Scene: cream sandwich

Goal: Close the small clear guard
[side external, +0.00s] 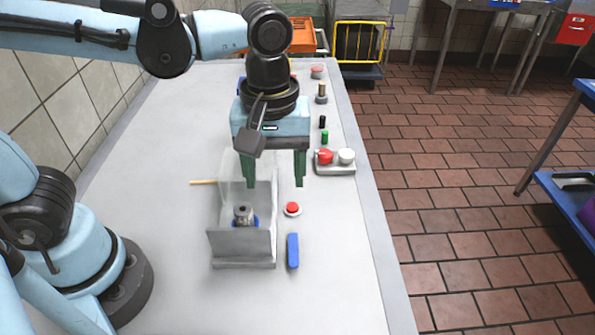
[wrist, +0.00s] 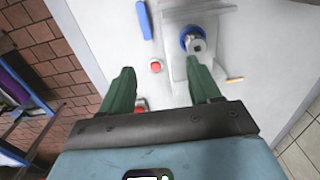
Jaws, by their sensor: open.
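The small clear guard (side external: 263,205) stands on the table as see-through panels around a grey metal part with a blue base (side external: 243,215). A grey plate (side external: 240,244) closes the guard's near side. A pale clear panel seems to stand up at its far side, partly behind my gripper; its exact angle is hard to tell. My gripper (side external: 275,184) points down, open and empty, with green fingers above the guard's far right area. In the wrist view, one finger of my gripper (wrist: 160,69) overlaps the guard (wrist: 180,82); contact cannot be told.
A red button (side external: 292,208) and a blue block (side external: 293,251) lie right of the guard. A red-and-white two-button box (side external: 335,162) is farther back. A thin wooden stick (side external: 203,183) lies to the left. The near table is clear.

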